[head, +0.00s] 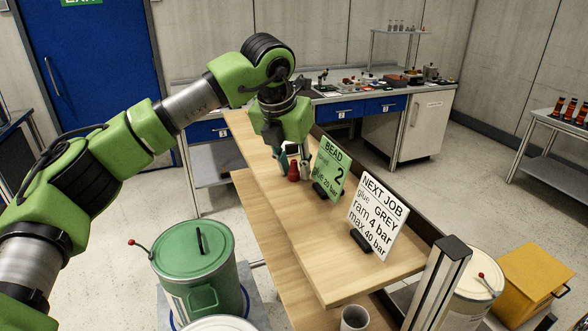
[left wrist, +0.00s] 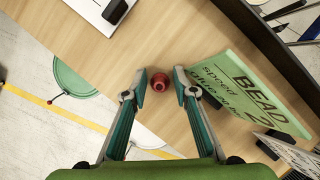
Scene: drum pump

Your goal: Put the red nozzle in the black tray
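The red nozzle (head: 293,172) stands on the wooden shelf, just left of the green BEAD card. In the left wrist view the nozzle (left wrist: 160,82) lies between the spread fingertips, with a gap on both sides. My left gripper (head: 293,163) points down over it and is open and empty; it also shows in the left wrist view (left wrist: 159,89). My right gripper is in neither view. I cannot pick out the black tray for certain in either view.
The green BEAD card (head: 328,168) stands close beside the gripper, and the white NEXT JOB card (head: 377,215) stands nearer. A dark edge runs behind them. A green lidded drum (head: 195,260) stands left of the shelf (head: 325,268). The shelf's near part is mostly clear. A bench (head: 345,97) with small items stands behind.

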